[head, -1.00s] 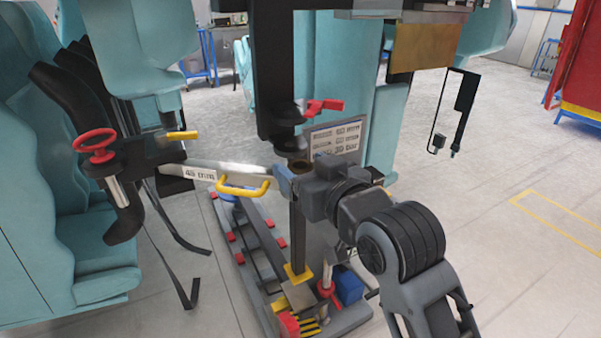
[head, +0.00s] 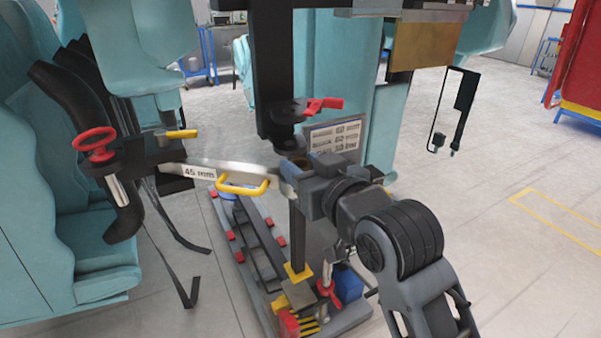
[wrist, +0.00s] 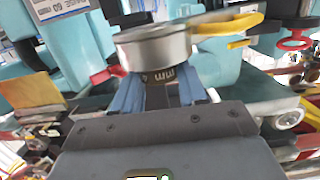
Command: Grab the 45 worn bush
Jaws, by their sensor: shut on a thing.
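My gripper (head: 288,178) is at the right end of a pale metal bar marked "45 mm" (head: 200,172), beside the black column. In the wrist view the two blue fingertips (wrist: 157,94) are shut on a dark piece with "mm" lettering (wrist: 160,76), which seems to be the 45 worn bush. The piece is just under the bar's round metal end (wrist: 152,48). In the head view the fingers and the column hide the bush. I cannot tell whether it touches the bar.
A black column (head: 274,70) with a red lever (head: 325,104) stands close above my gripper. A label plate (head: 335,134) is just behind it. Teal seats (head: 65,220) are at left. Open floor (head: 500,250) lies at right.

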